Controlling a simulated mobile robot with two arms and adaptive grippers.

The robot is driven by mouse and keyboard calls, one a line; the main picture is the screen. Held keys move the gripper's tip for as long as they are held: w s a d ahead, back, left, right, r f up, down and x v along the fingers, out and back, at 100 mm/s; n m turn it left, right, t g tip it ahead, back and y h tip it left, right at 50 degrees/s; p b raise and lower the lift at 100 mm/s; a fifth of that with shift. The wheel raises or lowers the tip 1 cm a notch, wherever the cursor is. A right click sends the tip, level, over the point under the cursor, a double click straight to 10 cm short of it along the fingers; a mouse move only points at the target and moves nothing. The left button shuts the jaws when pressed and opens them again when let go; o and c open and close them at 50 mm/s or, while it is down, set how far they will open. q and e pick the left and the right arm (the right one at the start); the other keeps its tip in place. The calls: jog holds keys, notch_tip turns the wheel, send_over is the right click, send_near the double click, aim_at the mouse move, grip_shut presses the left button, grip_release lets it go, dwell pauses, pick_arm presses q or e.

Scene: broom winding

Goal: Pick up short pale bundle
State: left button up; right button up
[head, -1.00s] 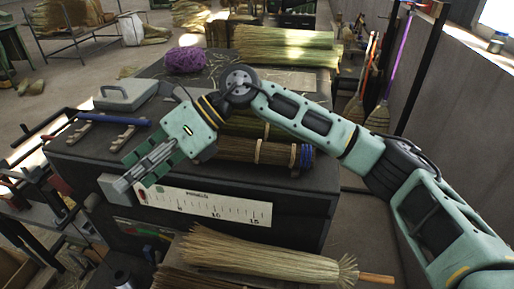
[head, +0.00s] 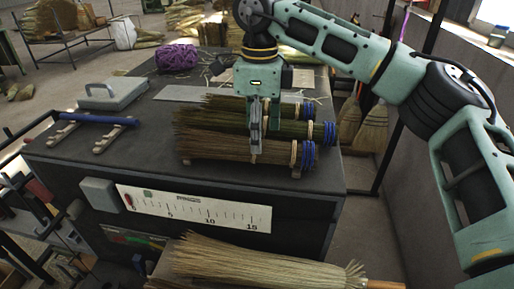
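Three tied bundles with blue bands at their right ends lie side by side on the dark bench top. The front bundle (head: 222,146) is tan-brown, the middle bundle (head: 212,124) is greener, and the back bundle (head: 225,102) looks shorter. I cannot tell for sure which is the short pale one. My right gripper (head: 258,148) points down over the bundles near their banded ends, its fingertips in front of the front bundle. The fingers show nearly edge-on, so their gap and any contact are unclear. My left gripper is out of view.
A grey-green box (head: 113,92), a blue bar (head: 98,119) on wooden rests and purple twine (head: 177,58) are on the bench's left. A ruler scale (head: 195,207) is on its front face. A large broom (head: 255,262) lies lower in front. Brooms lean at right.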

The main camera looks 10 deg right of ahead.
jog(key=f, duration=0.1)
jog(key=f+p, duration=0.1)
jog(key=f, duration=0.1)
jog(key=shift+s+a+f+p, duration=0.15)
jog(key=shift+a+f+p, duration=0.15)
jog(key=shift+p, duration=0.1)
jog(key=shift+f, duration=0.45)
jog(key=c, duration=1.3)
jog(key=shift+r, duration=0.1)
jog(key=shift+r+b, duration=0.4)
notch_tip(320, 180, up, 3)
jog(key=shift+f+b, duration=0.2)
jog(key=shift+b, duration=0.65)
jog(key=shift+s+d+r+b, duration=0.25)
jog(key=shift+s+r+b, duration=0.45)
jog(key=shift+s+r, duration=0.9)
jog(key=shift+s+d+r+b, duration=0.2)
jog(key=shift+s+r+b, duration=0.6)
jog(key=shift+s, duration=1.5)
jog(key=shift+s+d+r+b, duration=0.25)
jog(key=shift+s+r+b, duration=0.3)
jog(key=shift+s+r, duration=1.1)
